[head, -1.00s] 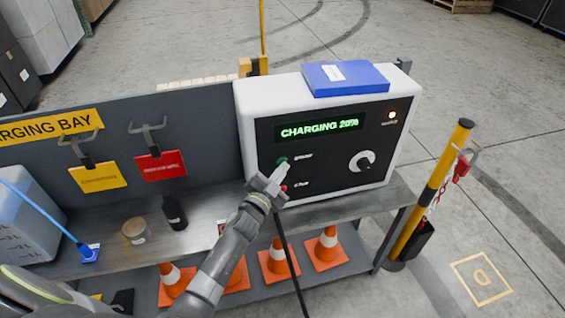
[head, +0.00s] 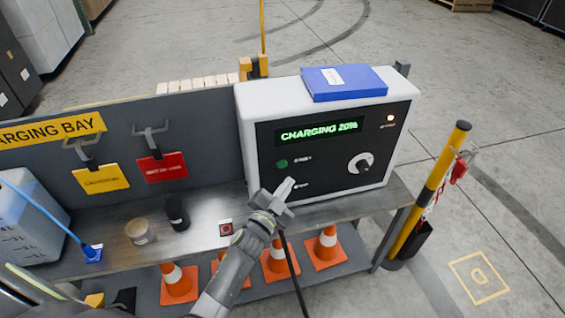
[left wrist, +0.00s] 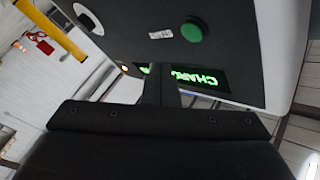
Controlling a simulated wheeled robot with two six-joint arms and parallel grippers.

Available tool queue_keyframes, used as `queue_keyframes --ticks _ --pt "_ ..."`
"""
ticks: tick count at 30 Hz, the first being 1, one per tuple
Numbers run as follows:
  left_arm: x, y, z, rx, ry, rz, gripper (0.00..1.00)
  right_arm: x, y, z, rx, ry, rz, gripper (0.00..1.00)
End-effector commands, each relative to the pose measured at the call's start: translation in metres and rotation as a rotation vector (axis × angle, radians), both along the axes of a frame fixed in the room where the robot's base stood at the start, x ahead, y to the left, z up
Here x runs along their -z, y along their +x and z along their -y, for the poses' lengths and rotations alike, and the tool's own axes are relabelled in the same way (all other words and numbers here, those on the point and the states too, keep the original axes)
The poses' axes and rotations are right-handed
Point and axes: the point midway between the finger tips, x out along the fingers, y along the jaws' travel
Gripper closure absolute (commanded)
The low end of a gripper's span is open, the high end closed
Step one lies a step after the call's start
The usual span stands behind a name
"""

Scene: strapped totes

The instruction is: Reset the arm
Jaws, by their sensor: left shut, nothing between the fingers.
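My left gripper (head: 284,190) is shut and empty in the head view, in front of the lower left of the charger's panel. The white charger (head: 243,100) stands on the bench, and its display (head: 319,131) reads "CHARGING 20%" in green. The green button (head: 282,164) is uncovered, just above the gripper's tip and apart from it. The button also shows in the left wrist view (left wrist: 194,33), with the shut fingers (left wrist: 159,85) below it. A lower button on the panel is hidden behind the gripper. My right gripper is not in view.
A blue binder (head: 343,82) lies on the charger. A dark bottle (head: 177,212), a tan jar (head: 139,231) and a red button box (head: 226,229) stand on the bench (head: 205,200). Orange cones (head: 327,248) are below. A yellow post (head: 432,190) stands at right.

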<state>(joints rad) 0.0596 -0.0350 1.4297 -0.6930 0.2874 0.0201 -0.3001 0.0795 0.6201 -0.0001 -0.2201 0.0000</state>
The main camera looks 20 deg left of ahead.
Motion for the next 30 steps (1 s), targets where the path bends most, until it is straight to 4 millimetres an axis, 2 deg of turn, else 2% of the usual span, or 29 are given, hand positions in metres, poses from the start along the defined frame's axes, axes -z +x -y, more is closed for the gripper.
queue_keyframes --ticks 6,20,22,23,26,29,30 --pt "-0.001 -0.011 0.007 -0.001 0.000 0.001 1.00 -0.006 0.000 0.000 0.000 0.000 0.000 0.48" --pt "0.000 -0.011 0.007 0.000 0.000 0.000 1.00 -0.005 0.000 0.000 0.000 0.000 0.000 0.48" --pt "0.006 -0.013 0.006 -0.003 -0.004 -0.015 1.00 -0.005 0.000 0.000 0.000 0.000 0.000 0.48" --pt "0.012 -0.014 0.004 -0.008 -0.008 -0.030 1.00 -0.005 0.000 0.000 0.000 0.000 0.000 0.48" --pt "0.049 -0.023 -0.005 -0.033 -0.036 -0.125 1.00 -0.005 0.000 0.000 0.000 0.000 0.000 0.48" --pt "0.110 -0.046 -0.021 -0.082 -0.081 -0.281 1.00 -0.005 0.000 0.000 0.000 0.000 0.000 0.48" --pt "0.137 -0.059 -0.029 -0.105 -0.101 -0.353 1.00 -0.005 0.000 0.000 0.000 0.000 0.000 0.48"
